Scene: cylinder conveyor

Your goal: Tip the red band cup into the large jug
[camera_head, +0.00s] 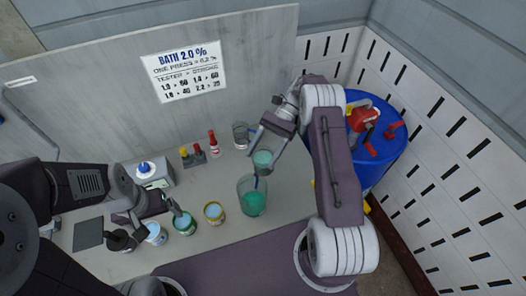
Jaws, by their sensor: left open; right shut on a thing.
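My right gripper (266,144) is shut on a clear cup (264,168) with teal-green liquid. It holds the cup above and just behind the large jug (241,190). No red band shows clearly on the held cup, and I cannot tell how far it is tilted. The clear jug stands on the bench with green liquid in it and a blue stick-like part at its rim. My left gripper (155,217) is open at the left, near the small cups. It is partly hidden among dark arm parts, and its fingers are hard to make out.
Small cups stand in front: one pale blue (157,236), one green-banded (184,226), one yellowish-brown-banded (214,214). Behind are a clear glass (240,138), a red-capped bottle (213,149) and a white device (150,173). A blue drum (372,165) stands right of the bench.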

